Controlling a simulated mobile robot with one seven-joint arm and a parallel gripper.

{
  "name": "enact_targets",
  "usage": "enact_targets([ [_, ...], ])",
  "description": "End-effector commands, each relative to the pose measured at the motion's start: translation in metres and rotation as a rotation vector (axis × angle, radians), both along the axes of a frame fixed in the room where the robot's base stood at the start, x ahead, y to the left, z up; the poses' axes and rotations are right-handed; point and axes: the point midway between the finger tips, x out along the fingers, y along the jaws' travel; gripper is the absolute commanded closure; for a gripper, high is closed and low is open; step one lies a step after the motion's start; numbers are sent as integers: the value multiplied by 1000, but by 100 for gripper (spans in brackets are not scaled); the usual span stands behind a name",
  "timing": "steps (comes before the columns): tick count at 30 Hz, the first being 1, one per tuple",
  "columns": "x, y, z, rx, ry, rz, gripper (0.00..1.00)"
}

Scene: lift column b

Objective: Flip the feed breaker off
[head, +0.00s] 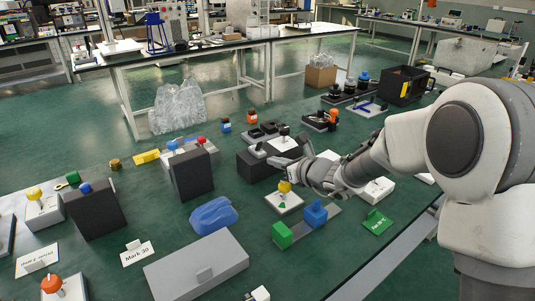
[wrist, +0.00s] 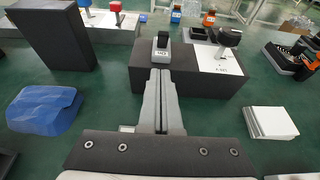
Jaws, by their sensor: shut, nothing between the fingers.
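My gripper (wrist: 160,74) is shut and empty, its fingers pointing forward. In the head view my gripper (head: 277,161) is at the dark box (head: 256,168) near the middle of the table. In the wrist view the dark box (wrist: 140,82) carries a black switch lever on a grey base (wrist: 161,45), with a small pale label I cannot read clearly. This looks like the breaker. The fingertips are just in front of and below the lever; I cannot tell whether they touch it or the box. A white plate with a dark knob (wrist: 228,42) is to the lever's right.
A tall dark block (wrist: 53,37) and a blue lump (wrist: 45,110) stand left of my gripper. A white block (wrist: 270,122) lies to the right. In the head view a yellow knob on a white base (head: 284,200) and a green block (head: 282,235) are below my gripper.

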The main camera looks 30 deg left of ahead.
Motion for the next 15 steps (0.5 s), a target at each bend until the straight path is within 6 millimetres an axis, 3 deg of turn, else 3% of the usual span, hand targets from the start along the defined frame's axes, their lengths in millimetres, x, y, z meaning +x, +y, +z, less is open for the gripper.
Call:
enact_targets([
  [6,13,27,11,1,-2,2,100],
  [15,19,36,15,-1,0,0,100],
])
